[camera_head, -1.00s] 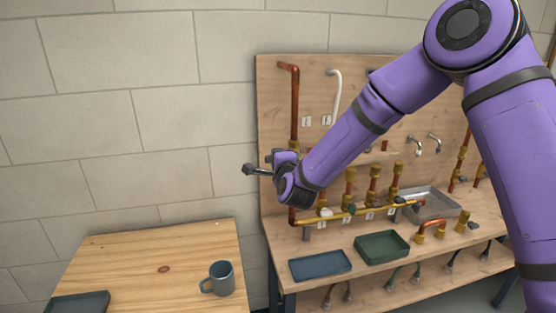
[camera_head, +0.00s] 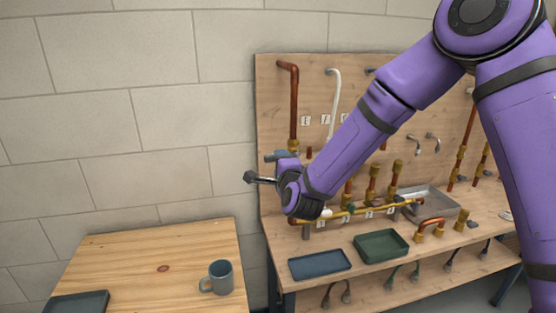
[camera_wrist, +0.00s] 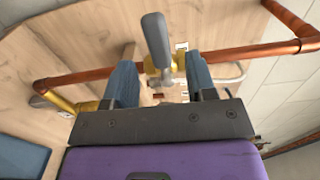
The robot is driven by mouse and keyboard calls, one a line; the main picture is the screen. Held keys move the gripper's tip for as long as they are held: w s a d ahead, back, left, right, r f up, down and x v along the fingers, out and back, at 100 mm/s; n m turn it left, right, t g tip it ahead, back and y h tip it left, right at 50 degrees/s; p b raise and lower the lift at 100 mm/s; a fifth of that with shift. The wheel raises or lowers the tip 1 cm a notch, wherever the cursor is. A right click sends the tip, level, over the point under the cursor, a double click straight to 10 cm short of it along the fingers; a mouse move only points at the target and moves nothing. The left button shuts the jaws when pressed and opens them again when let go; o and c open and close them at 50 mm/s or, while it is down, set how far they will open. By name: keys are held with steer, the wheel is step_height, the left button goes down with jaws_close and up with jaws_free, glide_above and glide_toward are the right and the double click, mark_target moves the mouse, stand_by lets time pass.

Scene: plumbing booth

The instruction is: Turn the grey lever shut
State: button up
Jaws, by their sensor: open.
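The grey lever (camera_wrist: 156,40) shows in the wrist view, on a brass valve body (camera_wrist: 172,72) set in a copper pipe (camera_wrist: 240,54). It points up in the picture, crosswise to the pipe. My gripper (camera_wrist: 159,62) is open, with one blue-grey finger to the left of the lever and the valve and the other to the right. I see a gap on both sides.
The upright wooden board (camera_head: 275,95) carries copper pipes, brass valves and taps. On its bench stand a blue tray (camera_head: 320,264), a green tray (camera_head: 382,245) and a metal basin (camera_head: 430,203). A mug (camera_head: 221,278) stands on the wooden table at the left.

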steer(key=v, duration=0.6)
steer(key=shift+s, duration=0.15)
steer(key=shift+r, duration=0.1)
steer(key=s+d+r+n+g+h, duration=0.1)
steer(key=s+d+r+n+g, duration=0.25)
steer(key=d+r+n, duration=0.35)
steer(key=s+d+r+n+g+h, duration=0.1)
steer(key=s+d+r+n+g, duration=0.3)
steer(key=d, duration=0.4)
steer(key=s+d+r+n+g+h, duration=0.1)
steer(key=s+d+n+g, duration=0.1)
steer(key=s+d, duration=0.5)
steer(key=s+d+r+n+g+h, duration=0.2)
steer(key=s+d, duration=0.6)
steer(key=s, duration=0.9)
steer(key=shift+s+d+r+g, duration=0.15)
steer(key=shift+s+r+g, duration=0.1)
steer(key=shift+s+g, duration=0.1)
